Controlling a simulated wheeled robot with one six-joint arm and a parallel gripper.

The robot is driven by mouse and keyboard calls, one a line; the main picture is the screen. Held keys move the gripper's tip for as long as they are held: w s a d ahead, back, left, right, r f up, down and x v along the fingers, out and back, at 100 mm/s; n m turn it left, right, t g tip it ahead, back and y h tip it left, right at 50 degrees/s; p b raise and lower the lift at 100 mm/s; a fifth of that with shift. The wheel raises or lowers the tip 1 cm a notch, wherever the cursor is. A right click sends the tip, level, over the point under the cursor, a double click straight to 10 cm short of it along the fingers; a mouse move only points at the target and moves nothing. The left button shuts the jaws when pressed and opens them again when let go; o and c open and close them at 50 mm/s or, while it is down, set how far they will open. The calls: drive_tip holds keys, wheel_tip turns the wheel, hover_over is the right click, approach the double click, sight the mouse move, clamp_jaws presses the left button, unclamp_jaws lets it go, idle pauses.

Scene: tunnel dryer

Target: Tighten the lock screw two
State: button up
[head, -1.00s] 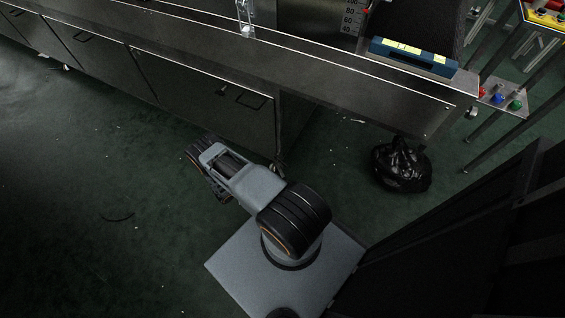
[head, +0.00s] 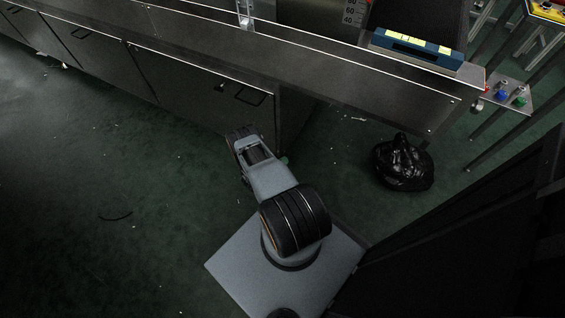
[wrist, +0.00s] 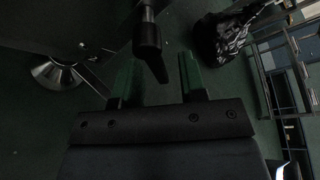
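In the wrist view, a black lever-like handle (wrist: 149,44) on a metal stem, likely a lock screw, comes down from the top edge. Its lower end lies, in the picture, between the two green fingers of my gripper (wrist: 158,62). The fingers stand apart with a gap on both sides of the handle. I see no clear contact, and the depth between them is hard to judge. No screw number is readable. In the head view my arm reaches toward the steel machine front, and the gripper is mostly hidden behind the arm.
The steel machine (head: 190,85) with its cabinet doors runs along the back. A black bag (head: 403,163) lies on the floor right of it and shows in the wrist view (wrist: 222,38). A panel with coloured buttons (head: 508,95) is at right.

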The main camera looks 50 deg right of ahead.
drive_tip(key=shift+d+f, duration=0.1)
drive_tip(key=shift+d, duration=0.45)
drive_tip(key=shift+s, duration=0.1)
clamp_jaws()
